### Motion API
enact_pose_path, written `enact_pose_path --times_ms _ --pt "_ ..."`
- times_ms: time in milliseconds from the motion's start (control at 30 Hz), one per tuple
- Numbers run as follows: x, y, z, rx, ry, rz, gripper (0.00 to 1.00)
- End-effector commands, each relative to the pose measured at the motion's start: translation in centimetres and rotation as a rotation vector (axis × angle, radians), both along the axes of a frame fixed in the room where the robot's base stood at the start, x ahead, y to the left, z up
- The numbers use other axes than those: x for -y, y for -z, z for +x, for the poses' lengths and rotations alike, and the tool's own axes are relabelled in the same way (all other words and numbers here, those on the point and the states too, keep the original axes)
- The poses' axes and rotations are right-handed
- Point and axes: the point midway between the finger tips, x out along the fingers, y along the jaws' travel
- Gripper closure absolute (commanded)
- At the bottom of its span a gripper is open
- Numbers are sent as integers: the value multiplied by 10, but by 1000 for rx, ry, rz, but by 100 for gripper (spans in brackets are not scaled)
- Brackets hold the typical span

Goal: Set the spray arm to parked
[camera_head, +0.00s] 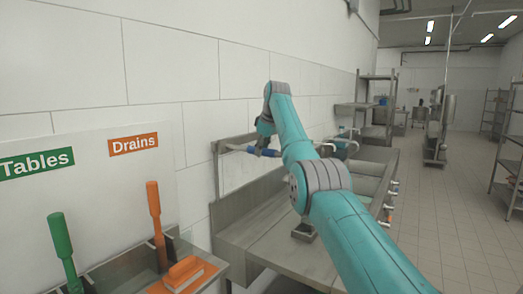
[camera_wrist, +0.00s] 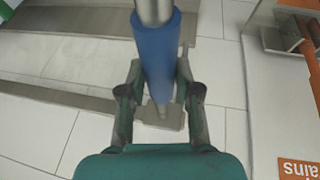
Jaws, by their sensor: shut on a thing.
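The spray arm shows in the wrist view as a steel tube with a blue sleeve (camera_wrist: 157,50). The sleeve runs down between the two fingers of my gripper (camera_wrist: 160,96), which is shut on it. In the head view, the spray arm's blue part (camera_head: 264,152) sits near the wall above the steel counter, with my gripper (camera_head: 264,133) at it from above. My own arm hides part of the spray arm and the counter behind it.
A steel counter (camera_head: 262,215) runs along the tiled wall. At the front left, a green-handled brush (camera_head: 61,240) and orange-handled brush (camera_head: 155,212) stand by a board labelled Tables and Drains. A shelf rack (camera_head: 376,100) stands farther back. The floor at right (camera_head: 440,220) is clear.

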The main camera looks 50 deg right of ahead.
Motion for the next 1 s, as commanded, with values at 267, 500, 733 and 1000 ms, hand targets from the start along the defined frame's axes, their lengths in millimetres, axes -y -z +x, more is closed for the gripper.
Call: enact_pose_path --times_ms 267,500,733,1000 --pt "-3 2 0 -8 -4 10 100" --pt "-3 2 0 -7 -4 8 42" --pt "-2 0 0 -4 -3 6 42" --pt "-7 -33 -13 -1 -2 3 42"
